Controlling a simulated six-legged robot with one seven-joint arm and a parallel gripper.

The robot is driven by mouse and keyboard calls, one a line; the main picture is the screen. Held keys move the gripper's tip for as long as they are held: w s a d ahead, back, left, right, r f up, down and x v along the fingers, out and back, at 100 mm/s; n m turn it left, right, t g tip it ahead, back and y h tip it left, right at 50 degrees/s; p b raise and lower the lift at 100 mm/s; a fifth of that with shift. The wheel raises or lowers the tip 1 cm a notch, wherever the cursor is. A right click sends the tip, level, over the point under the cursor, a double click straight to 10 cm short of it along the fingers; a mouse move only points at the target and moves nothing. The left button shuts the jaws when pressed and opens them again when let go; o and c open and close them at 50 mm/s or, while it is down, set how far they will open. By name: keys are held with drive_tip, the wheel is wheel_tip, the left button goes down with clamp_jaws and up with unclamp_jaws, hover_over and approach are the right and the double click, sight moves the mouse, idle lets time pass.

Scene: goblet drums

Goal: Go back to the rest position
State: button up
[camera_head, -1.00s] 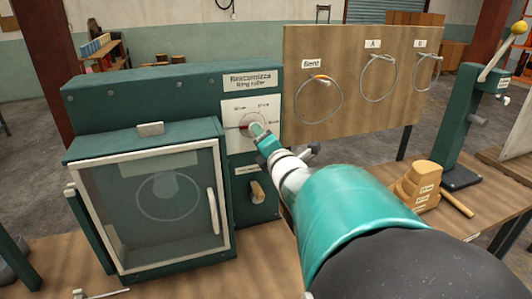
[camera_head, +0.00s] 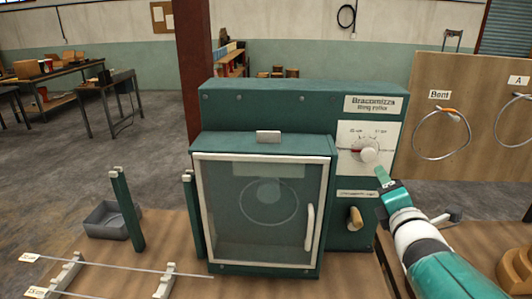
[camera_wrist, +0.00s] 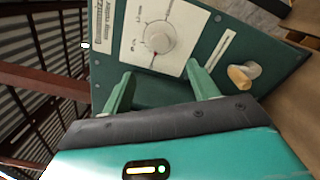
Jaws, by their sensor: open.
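My gripper (camera_head: 384,178) is just below and to the right of the dial (camera_head: 368,150) on the green ring roller machine (camera_head: 300,102). In the wrist view the two green fingers of my gripper (camera_wrist: 158,90) stand apart with nothing between them. The white dial knob (camera_wrist: 157,41) shows beyond the fingertips, apart from them. In the head view the dial's red mark points left. My arm reaches in from the lower right.
The machine's glass door (camera_head: 262,210) is shut, with a ring visible behind it. A wooden handle (camera_head: 355,217) sticks out below the dial. A board (camera_head: 465,125) with hanging rings stands to the right. Thin rods on notched stands (camera_head: 66,273) lie on the bench at left.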

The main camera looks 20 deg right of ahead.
drive_tip(key=w+a+f+m+g+y, duration=0.1)
drive_tip(key=a+f+m+g+y, duration=0.25)
drive_tip(key=a+m, duration=0.55)
drive_tip(key=w+a+f+m+g+y, duration=0.1)
drive_tip(key=a+f+m+g+y, duration=0.4)
drive_tip(key=a, duration=0.7)
drive_tip(key=s+a+f+m+g, duration=0.1)
drive_tip(key=s+a+m, duration=0.3)
drive_tip(key=a, duration=0.6)
drive_tip(key=shift+s+a+g, duration=0.15)
drive_tip(key=shift+s+g, duration=0.2)
drive_tip(key=shift+s, duration=0.55)
